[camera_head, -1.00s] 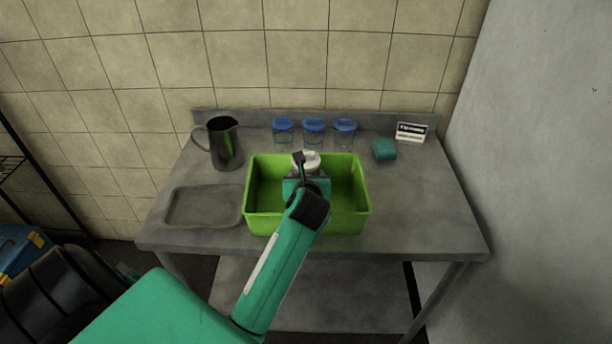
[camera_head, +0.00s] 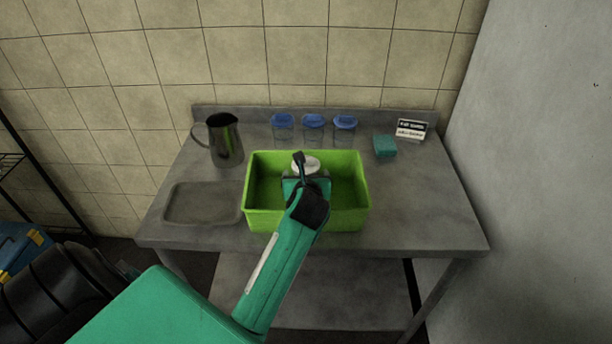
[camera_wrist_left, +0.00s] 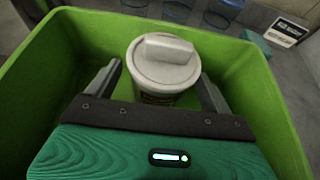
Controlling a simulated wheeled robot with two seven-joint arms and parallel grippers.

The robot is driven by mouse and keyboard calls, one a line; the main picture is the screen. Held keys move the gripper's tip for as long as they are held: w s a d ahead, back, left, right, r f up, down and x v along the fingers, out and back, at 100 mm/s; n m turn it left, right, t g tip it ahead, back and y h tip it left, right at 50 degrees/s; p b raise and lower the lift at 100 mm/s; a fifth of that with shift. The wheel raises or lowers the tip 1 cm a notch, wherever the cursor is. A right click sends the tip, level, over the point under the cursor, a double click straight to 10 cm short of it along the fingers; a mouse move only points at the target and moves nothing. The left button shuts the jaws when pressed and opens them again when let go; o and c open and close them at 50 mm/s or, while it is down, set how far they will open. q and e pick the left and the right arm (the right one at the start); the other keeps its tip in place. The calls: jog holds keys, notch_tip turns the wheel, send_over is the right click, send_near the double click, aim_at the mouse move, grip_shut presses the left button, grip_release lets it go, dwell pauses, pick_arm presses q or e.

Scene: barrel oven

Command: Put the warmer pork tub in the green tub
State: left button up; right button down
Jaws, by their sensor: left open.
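The green tub (camera_head: 349,218) stands on the metal table, and its walls also show in the left wrist view (camera_wrist_left: 38,75). A round tub with a white lid (camera_wrist_left: 163,62), which I take for the warmer pork tub, is upright inside the green tub; its lid also shows in the head view (camera_head: 306,164). My left gripper (camera_wrist_left: 160,82) is open, with one finger on each side of the white-lidded tub and visible gaps to it. In the head view my left arm hides part of the green tub's inside. My right gripper is not in view.
Several things stand behind and beside the green tub: blue-lidded containers (camera_head: 313,122), a dark metal jug (camera_head: 226,141), a teal block (camera_head: 384,146) and a small sign (camera_head: 411,129). A shallow grey tray (camera_head: 176,222) lies at left. The table's right side is clear.

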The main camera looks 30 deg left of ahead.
pick_arm(q)
jog(key=shift+r, duration=0.2)
jog(key=r+b+v, duration=0.1)
jog(key=v, duration=1.1)
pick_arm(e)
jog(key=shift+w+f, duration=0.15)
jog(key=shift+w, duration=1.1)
